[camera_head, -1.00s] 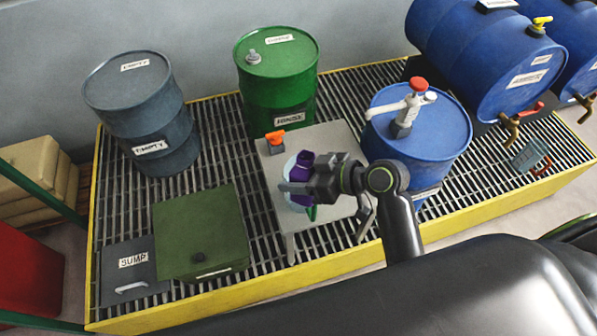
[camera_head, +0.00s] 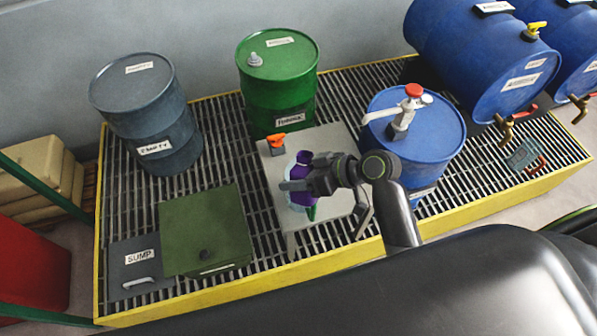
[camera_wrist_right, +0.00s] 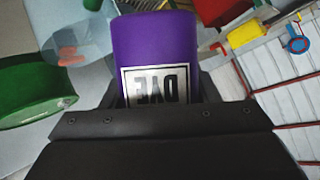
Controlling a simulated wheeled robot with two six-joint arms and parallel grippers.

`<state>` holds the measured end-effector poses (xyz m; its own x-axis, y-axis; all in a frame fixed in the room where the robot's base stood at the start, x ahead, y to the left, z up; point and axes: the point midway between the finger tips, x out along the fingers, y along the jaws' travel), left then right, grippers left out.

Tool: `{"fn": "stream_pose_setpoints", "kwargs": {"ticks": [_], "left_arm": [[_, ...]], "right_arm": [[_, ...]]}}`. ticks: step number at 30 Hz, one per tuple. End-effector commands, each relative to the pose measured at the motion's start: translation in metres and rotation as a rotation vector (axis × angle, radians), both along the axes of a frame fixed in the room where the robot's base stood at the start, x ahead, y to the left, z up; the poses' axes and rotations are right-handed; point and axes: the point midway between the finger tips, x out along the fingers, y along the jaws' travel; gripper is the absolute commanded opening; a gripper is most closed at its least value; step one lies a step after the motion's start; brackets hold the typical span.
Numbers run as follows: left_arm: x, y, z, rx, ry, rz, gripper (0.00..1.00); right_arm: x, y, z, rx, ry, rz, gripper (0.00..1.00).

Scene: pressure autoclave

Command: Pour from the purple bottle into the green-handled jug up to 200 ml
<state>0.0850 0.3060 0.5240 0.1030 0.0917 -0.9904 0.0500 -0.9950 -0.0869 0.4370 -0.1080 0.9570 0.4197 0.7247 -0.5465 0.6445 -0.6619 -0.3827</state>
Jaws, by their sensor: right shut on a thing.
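The purple bottle (camera_head: 299,171) is in my right gripper (camera_head: 296,187), above the small grey table. In the right wrist view the bottle (camera_wrist_right: 155,45) shows large, with a white DYE label, clamped at the gripper. The green-handled jug (camera_head: 296,208) stands on the table under the bottle and gripper, which hide most of it; a bit of its green handle shows below the gripper. Its liquid level and any stream from the bottle cannot be made out. My left gripper is not in view.
The small table (camera_head: 335,143) also bears an orange-topped item (camera_head: 277,143). A green drum (camera_head: 278,85) stands behind it, a blue drum (camera_head: 430,150) with a pump to its right, and a green box (camera_head: 205,230) to its left. The yellow-edged grating (camera_head: 200,318) lies beneath.

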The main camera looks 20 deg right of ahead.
Motion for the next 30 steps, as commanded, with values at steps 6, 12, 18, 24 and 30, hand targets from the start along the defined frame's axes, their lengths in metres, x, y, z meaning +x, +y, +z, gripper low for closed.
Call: {"fn": "stream_pose_setpoints", "kwargs": {"ticks": [6, 12, 18, 24, 30], "left_arm": [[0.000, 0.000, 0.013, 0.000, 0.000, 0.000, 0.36], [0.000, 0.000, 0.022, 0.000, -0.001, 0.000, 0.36], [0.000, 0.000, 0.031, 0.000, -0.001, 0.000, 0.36], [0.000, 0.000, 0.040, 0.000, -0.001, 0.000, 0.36], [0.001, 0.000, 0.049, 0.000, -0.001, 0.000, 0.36]], "right_arm": [[-0.001, 0.000, 0.003, 0.012, 0.050, 0.000, 0.23], [-0.004, 0.001, 0.003, 0.022, 0.097, 0.001, 0.23], [-0.006, 0.001, 0.003, 0.034, 0.143, 0.000, 0.23], [-0.008, 0.002, 0.003, 0.047, 0.198, 0.000, 0.23], [-0.011, 0.002, 0.002, 0.058, 0.252, 0.000, 0.23]]}}
